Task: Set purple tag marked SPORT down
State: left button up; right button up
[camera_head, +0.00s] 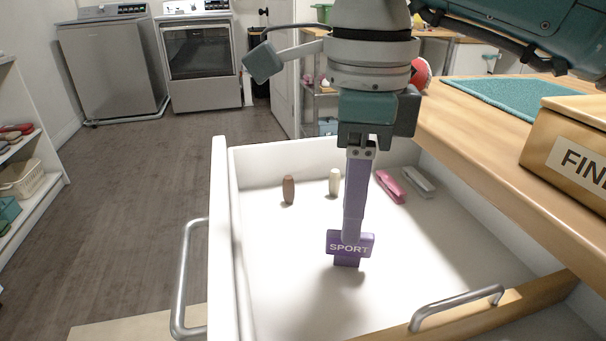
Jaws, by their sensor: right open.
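The purple tag marked SPORT (336,248) is low in the white drawer, its white letters facing me. A darker purple block (346,262) shows directly beneath its lettered face. My right gripper (350,236) points down from above, its long pale purple finger ending at the tag's upper edge. The gripper is open, with its tip at the tag. One finger hides the other, so I cannot see the gap between them. I cannot tell whether the tag rests fully on the drawer floor. My left gripper is not in view.
The open drawer (290,255) also holds a brown peg (288,189), a cream peg (335,182), a pink item (389,187) and a white item (419,182). Its floor is clear around the tag. A wooden counter with a lettered box (570,150) borders the right.

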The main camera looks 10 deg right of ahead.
notch_tip(320, 180, up, 9)
jog(key=shift+p, duration=0.45)
jog(key=shift+f, duration=0.15)
